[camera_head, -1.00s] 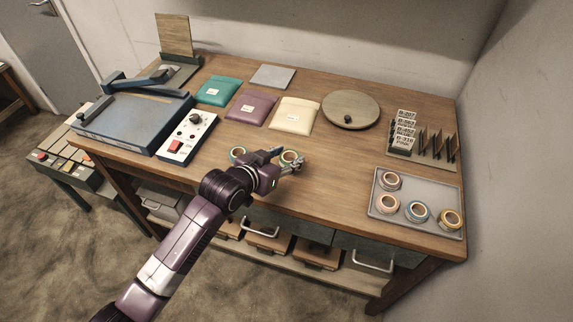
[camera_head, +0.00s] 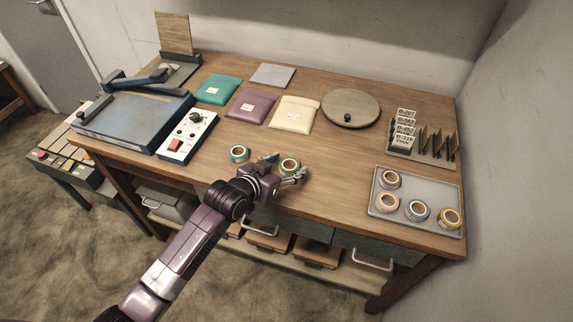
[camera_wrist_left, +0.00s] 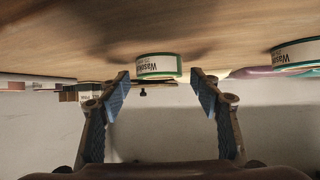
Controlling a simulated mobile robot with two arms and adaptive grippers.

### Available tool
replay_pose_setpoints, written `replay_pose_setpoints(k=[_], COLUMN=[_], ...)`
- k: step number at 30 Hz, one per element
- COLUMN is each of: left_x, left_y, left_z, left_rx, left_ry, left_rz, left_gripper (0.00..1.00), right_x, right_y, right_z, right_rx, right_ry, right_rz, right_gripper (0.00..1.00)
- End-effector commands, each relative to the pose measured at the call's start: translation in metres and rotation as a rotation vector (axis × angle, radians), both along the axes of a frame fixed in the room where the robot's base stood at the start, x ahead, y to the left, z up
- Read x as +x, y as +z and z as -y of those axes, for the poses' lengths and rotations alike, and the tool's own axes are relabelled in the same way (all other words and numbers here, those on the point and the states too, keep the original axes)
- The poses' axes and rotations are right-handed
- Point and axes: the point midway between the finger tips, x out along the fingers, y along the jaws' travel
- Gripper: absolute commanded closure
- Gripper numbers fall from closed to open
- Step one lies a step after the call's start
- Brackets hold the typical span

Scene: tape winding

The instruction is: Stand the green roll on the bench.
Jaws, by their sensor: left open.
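The green roll (camera_head: 290,165) lies flat on the wooden bench (camera_head: 335,190) near its front edge, its hole facing up. In the upside-down left wrist view it is the green-rimmed roll (camera_wrist_left: 159,66) with a white label band, centred between and beyond the fingertips. My left gripper (camera_head: 284,172) is open at the near side of this roll, a finger to either side; the left wrist view shows its blue pads (camera_wrist_left: 160,88) apart with nothing between them. My right gripper is not in view.
A teal-rimmed roll (camera_head: 239,153) lies just left of the gripper. A grey tray (camera_head: 392,226) with several rolls is at the right. A control box (camera_head: 188,136) and pouches (camera_head: 251,106) are behind and left. Bench between gripper and tray is clear.

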Motion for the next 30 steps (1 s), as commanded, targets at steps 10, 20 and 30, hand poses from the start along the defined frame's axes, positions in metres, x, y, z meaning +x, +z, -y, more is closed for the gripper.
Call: replay_pose_setpoints(k=[10,20,30], left_x=[-0.017,-0.061,-0.088], left_y=[0.012,0.039,0.057], left_z=[-0.011,-0.039,-0.055], left_rx=[0.000,0.001,0.000], left_ry=[0.001,0.000,0.000], left_rz=[0.001,0.001,0.000], left_gripper=[0.42,0.42,0.42], right_x=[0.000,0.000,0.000], right_y=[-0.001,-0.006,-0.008], right_z=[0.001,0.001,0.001], right_rx=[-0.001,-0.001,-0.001], right_ry=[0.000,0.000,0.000], right_rz=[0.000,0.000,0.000], right_gripper=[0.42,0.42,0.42])
